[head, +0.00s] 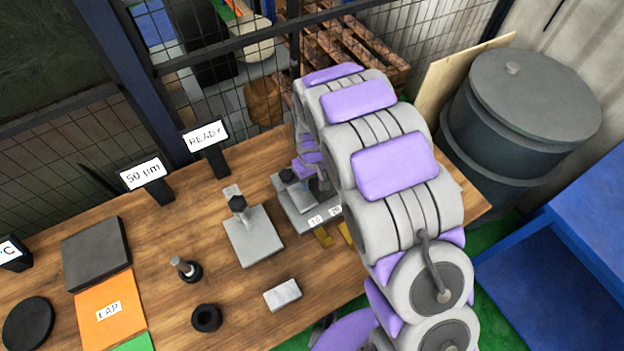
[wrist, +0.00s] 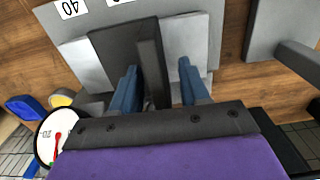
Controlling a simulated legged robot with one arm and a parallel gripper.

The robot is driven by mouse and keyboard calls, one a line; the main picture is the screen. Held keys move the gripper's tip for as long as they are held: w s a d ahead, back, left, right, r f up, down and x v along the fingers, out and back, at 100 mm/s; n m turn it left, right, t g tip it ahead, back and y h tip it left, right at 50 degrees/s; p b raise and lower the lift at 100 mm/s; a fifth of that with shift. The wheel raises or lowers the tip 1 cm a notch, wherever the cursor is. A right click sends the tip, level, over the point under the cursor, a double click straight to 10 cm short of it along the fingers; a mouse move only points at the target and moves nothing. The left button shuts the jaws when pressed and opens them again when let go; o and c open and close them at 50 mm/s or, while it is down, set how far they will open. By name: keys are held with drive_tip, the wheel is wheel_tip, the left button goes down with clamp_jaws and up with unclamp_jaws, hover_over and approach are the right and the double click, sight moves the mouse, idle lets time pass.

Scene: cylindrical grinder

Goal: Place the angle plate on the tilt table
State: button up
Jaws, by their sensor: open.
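The dark grey angle plate (wrist: 115,50) rests on a light grey top plate of what looks like the tilt table (wrist: 198,40), with its upright wall (wrist: 152,55) standing. My gripper (wrist: 158,78) is open, with one blue finger on each side of that upright wall. I cannot tell whether either finger touches it. In the head view, the tilt table (head: 296,212) with number labels sits on the bench near my arm, which partly hides it and the angle plate.
A grey plate with a knobbed post (head: 252,238) stands left of the tilt table. A light block (head: 283,294), a black ring (head: 206,318) and an orange LAP mat (head: 110,305) lie nearby. A dial gauge (wrist: 58,138) is close to my gripper.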

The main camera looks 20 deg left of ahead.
wheel_tip(320, 180, up, 10)
drive_tip(key=shift+r+p, duration=0.15)
drive_tip(key=shift+p, duration=0.45)
drive_tip(key=shift+r, duration=0.6)
drive_tip(key=shift+d+r, duration=0.1)
drive_tip(key=shift+d, duration=0.1)
drive_tip(key=s+d+r+m, duration=0.2)
drive_tip(key=s+d+r, duration=0.15)
drive_tip(key=d, duration=0.35)
drive_tip(key=s+d+r+m, duration=0.25)
drive_tip(key=d+r, duration=0.25)
drive_tip(key=d, duration=0.3)
drive_tip(key=s+d+r+m, duration=0.1)
drive_tip(key=s+d+r, duration=0.3)
drive_tip(key=d, duration=0.3)
drive_tip(key=s+d+r+m+g, duration=0.1)
drive_tip(key=s+d, duration=0.3)
drive_tip(key=s, duration=0.4)
drive_tip(key=s+d+r+m, duration=0.1)
drive_tip(key=s+d+m, duration=0.2)
drive_tip(key=s, duration=0.6)
drive_tip(key=shift+s+d+r+g, duration=0.2)
drive_tip(key=shift+d+r+g, duration=0.2)
drive_tip(key=shift+d, duration=0.5)
drive_tip(key=shift+m, duration=0.25)
